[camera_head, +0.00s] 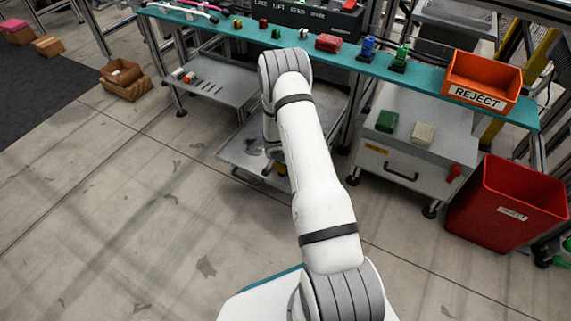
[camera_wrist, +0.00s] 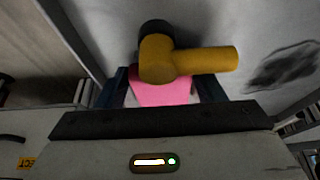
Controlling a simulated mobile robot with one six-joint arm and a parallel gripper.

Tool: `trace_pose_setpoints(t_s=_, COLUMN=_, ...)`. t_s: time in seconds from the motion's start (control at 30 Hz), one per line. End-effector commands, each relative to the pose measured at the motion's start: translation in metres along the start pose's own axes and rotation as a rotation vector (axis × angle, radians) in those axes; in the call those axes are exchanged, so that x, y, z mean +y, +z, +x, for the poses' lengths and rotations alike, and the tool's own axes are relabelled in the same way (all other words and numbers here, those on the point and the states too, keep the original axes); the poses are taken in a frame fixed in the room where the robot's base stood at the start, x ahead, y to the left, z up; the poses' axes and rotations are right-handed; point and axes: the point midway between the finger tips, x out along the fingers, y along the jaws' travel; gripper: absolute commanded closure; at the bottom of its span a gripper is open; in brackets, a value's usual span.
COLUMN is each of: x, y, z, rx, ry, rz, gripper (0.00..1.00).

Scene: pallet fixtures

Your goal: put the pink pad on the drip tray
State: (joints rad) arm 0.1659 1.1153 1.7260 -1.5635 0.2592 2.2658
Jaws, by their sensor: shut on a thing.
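My gripper (camera_wrist: 162,88) is shut on the pink pad (camera_wrist: 172,95), which shows between the two dark blue fingers in the wrist view. A yellow tap-like fitting with a dark round end (camera_wrist: 185,62) hides part of the pad from the camera. The drip tray appears to be the grey metal surface with a dark stain (camera_wrist: 230,25) beyond the fingers; in the head view it is a low metal tray (camera_head: 235,153) under the bench. My arm hides my gripper and the pad in the head view. I cannot tell whether the pad touches the tray.
The teal bench shelf (camera_head: 420,75) runs above the tray, bearing small parts and an orange reject bin (camera_head: 481,82). A grey cabinet (camera_head: 408,150) with green and cream blocks and a red bin (camera_head: 506,205) stand right. A grey shelf (camera_head: 216,78) is left. The front floor is clear.

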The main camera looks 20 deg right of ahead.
Motion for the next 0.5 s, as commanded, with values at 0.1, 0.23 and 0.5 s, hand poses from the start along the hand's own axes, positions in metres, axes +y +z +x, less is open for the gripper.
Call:
trace_pose_setpoints(t_s=0.1, x=0.0002, y=0.0007, z=0.0020, rx=0.000, ry=0.000, rz=0.000, gripper=0.36)
trace_pose_setpoints(t_s=0.23, x=0.0004, y=0.0004, z=0.0015, rx=0.000, ry=0.000, rz=0.000, gripper=0.25)
trace_pose_setpoints(t_s=0.5, x=0.0006, y=0.0003, z=0.0015, rx=0.000, ry=0.001, rz=0.001, gripper=0.16)
